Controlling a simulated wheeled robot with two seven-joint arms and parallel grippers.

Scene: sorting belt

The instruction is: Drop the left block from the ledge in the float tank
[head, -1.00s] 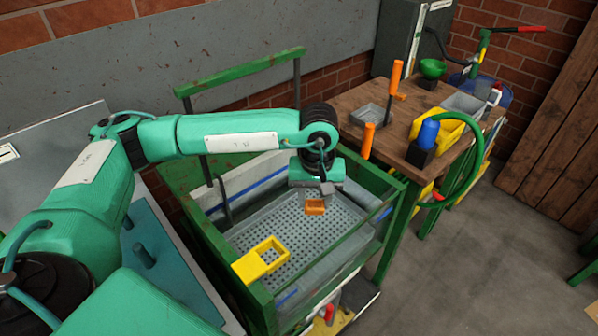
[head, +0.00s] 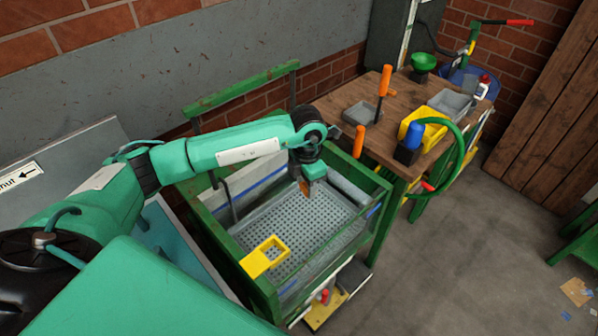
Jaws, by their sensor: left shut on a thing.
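The float tank (head: 262,298) is an open green-framed box with a grey perforated floor (head: 300,235), in the middle of the head view. My left gripper (head: 307,182) is over the far part of the tank, pointing down. It is shut on a small orange-brown block (head: 305,188), seen narrow side on and partly hidden by the gripper. The block appears above the perforated floor; its exact height is unclear. A yellow piece with a square opening (head: 264,257) sits at the tank's near left rim, and its opening is empty. My right gripper is out of view.
A wooden bench (head: 345,100) stands to the right behind the tank, with a grey tray (head: 362,113), a yellow bin (head: 430,130) and an orange-handled tool (head: 384,85). A green bar (head: 240,88) rises behind the tank.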

